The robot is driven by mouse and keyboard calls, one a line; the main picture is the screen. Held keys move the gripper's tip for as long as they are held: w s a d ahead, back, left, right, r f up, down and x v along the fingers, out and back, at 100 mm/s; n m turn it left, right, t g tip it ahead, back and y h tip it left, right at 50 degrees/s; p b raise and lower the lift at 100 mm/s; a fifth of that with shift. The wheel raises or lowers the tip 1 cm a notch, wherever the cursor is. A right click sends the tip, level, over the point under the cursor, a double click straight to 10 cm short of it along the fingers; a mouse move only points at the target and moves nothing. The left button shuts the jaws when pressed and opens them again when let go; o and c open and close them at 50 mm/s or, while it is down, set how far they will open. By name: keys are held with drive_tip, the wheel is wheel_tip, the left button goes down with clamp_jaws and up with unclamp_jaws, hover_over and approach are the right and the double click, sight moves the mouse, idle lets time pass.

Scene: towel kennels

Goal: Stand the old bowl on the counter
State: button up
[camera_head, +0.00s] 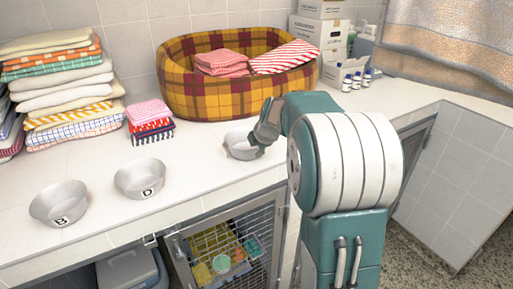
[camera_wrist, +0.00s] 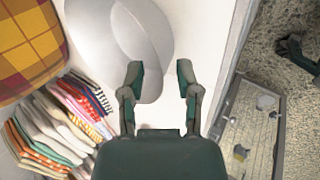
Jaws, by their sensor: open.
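In the wrist view the bowl (camera_wrist: 115,35) lies ahead and left of my gripper (camera_wrist: 160,75). The jaws are apart with nothing held between them; the left finger overlaps the bowl's edge in the picture, and I cannot tell if they touch. Two more grey bowls stand upright on the counter: one marked D (camera_head: 140,178) and one marked B (camera_head: 60,204). I cannot tell which bowl is the old one.
A plaid pet bed (camera_head: 185,95) with folded towels stands behind the bowl. Towel stacks (camera_head: 65,85) and a small towel pile (camera_head: 150,120) are at left. Small bottles (camera_head: 357,80) and boxes stand at back right. A wire-door kennel (camera_head: 225,250) is below the counter.

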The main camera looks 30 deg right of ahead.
drive_tip(key=v, duration=1.2)
drive_tip(key=s+a+m, duration=0.8)
drive_tip(key=s+a, duration=0.4)
drive_tip(key=s+a+f+m, duration=0.3)
drive_tip(key=s+m, duration=0.2)
drive_tip(key=s, duration=0.1)
drive_tip(key=s+a+f+m+g, duration=0.1)
drive_tip(key=s+a+f+m, duration=0.1)
drive_tip(key=s, duration=0.5)
drive_tip(key=a+m, duration=0.1)
drive_tip(key=m, duration=0.1)
drive_tip(key=shift+s+a+f+m, duration=0.15)
drive_tip(key=shift+s+f+m, duration=0.05)
drive_tip(key=shift+f+m, duration=0.2)
